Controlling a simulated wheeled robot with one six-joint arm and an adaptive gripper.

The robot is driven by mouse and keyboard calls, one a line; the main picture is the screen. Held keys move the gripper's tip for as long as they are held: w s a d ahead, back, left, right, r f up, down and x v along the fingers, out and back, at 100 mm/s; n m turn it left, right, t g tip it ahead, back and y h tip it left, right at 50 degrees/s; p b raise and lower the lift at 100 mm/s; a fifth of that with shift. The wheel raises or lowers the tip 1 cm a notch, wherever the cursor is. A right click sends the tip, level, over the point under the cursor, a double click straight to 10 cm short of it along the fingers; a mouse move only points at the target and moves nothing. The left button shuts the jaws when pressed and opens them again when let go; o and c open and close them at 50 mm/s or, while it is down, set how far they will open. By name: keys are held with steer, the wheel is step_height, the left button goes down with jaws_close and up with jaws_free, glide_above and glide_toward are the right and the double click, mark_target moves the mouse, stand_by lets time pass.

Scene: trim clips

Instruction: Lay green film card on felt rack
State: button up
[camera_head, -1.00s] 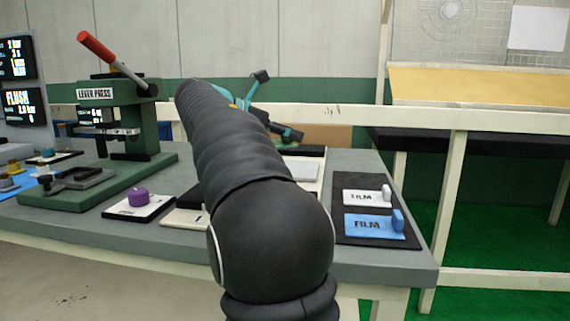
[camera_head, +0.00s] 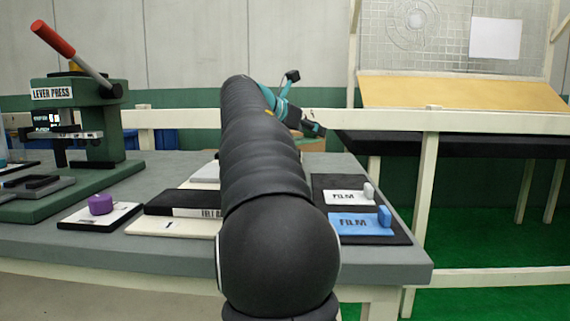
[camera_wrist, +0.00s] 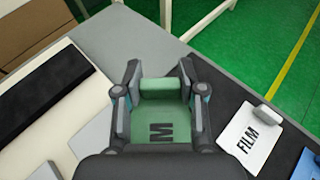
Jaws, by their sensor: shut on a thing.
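My gripper (camera_wrist: 160,78) is shut on the green film card (camera_wrist: 150,122), its fingers on either side of the raised tab. The card's printed letter M shows; its lower part is hidden by my wrist. In the head view my gripper (camera_head: 316,129) is over the far right of the bench, and the card cannot be made out. A black slab (camera_head: 172,201) has a front label starting with "FELT", the rest hidden by my arm. In the wrist view a black slab (camera_wrist: 42,90) lies left of my gripper, apart from the card.
White (camera_head: 343,197) and blue (camera_head: 352,224) film cards lie on a dark mat (camera_head: 330,182) at the bench's right. A purple-knobbed piece (camera_head: 101,205) and green lever press (camera_head: 90,128) stand left. A cream rail (camera_head: 400,118) runs behind.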

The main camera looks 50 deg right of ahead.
steer(key=w+f, duration=0.1)
steer(key=w, duration=0.1)
steer(key=w+f, duration=0.3)
steer(key=w, duration=0.2)
steer(key=shift+a+f, duration=0.15)
steer(key=shift+a, duration=0.2)
steer(key=shift+f+b, duration=1)
steer(key=shift+f, duration=0.95)
steer(key=shift+f, duration=0.15)
steer(key=o, duration=0.9)
steer(key=shift+o, duration=0.2)
steer(key=shift+a+r, duration=0.1)
steer(key=shift+r, duration=0.1)
steer(key=p+v, duration=0.1)
steer(key=v, duration=1.1)
